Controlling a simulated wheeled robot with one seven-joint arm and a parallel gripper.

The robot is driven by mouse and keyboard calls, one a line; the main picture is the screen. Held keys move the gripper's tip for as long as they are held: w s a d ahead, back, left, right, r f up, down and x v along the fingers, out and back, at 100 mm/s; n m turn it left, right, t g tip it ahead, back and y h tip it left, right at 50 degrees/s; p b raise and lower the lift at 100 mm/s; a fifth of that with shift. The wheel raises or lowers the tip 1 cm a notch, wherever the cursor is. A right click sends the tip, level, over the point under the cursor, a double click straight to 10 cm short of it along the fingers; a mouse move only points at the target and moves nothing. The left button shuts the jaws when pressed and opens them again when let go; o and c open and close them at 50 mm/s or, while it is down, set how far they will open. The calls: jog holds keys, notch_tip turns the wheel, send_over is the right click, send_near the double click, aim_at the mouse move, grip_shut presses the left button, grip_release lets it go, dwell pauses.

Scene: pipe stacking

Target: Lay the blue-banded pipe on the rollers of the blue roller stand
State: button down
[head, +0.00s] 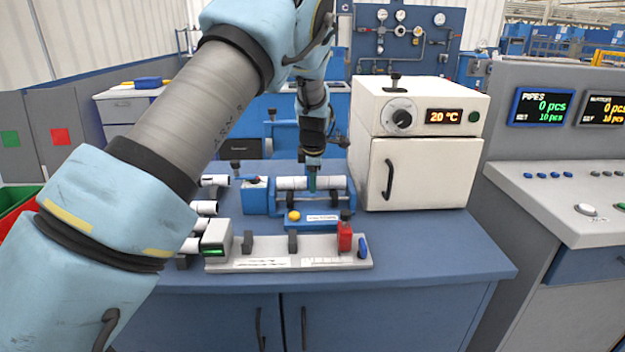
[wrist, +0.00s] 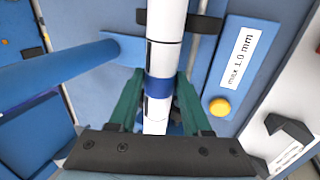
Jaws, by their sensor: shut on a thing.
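The white pipe with a blue band (wrist: 158,88) is held between the green fingers of my gripper (wrist: 160,100), which are shut at the band. In the head view the pipe (head: 292,183) lies level, left to right, at the blue roller stand (head: 312,222). My gripper (head: 312,183) points down at its middle. Dark rollers (head: 290,199) show just below the pipe, and a dark roller (wrist: 195,22) shows behind it in the wrist view. I cannot tell whether pipe and rollers touch. The stand carries a yellow button (head: 294,216) and a "max 1.0 mm" label (wrist: 238,58).
Several white pipes (head: 205,207) lie at left. A grey fixture (head: 268,244) with a red block (head: 345,238) stands in front of the stand. A white oven (head: 415,172) stands close on the right. The blue tabletop (head: 440,240) is clear at front right.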

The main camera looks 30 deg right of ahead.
jog(key=shift+f, duration=0.2)
jog(key=shift+c, duration=1.3)
grip_release()
jog(key=b+v, duration=0.2)
jog(key=v, duration=0.8)
jog(key=shift+s+r, duration=0.2)
jog(key=shift+r, duration=0.2)
jog(key=shift+a, duration=0.15)
jog(key=w+a+f+m, duration=0.1)
jog(key=w+a+m, duration=0.15)
jog(key=a, duration=1.25)
jog(key=s+a+f+m+g, duration=0.1)
jog(key=s+a+m, duration=0.5)
jog(key=a, duration=0.8)
jog(key=s+a+f+m+g+y, duration=0.1)
jog(key=s+a+m, duration=0.4)
jog(key=s+a, duration=0.7)
jog(key=shift+a+f+m+y, duration=0.35)
jog(key=shift+a+f, duration=0.3)
jog(key=shift+a, duration=0.3)
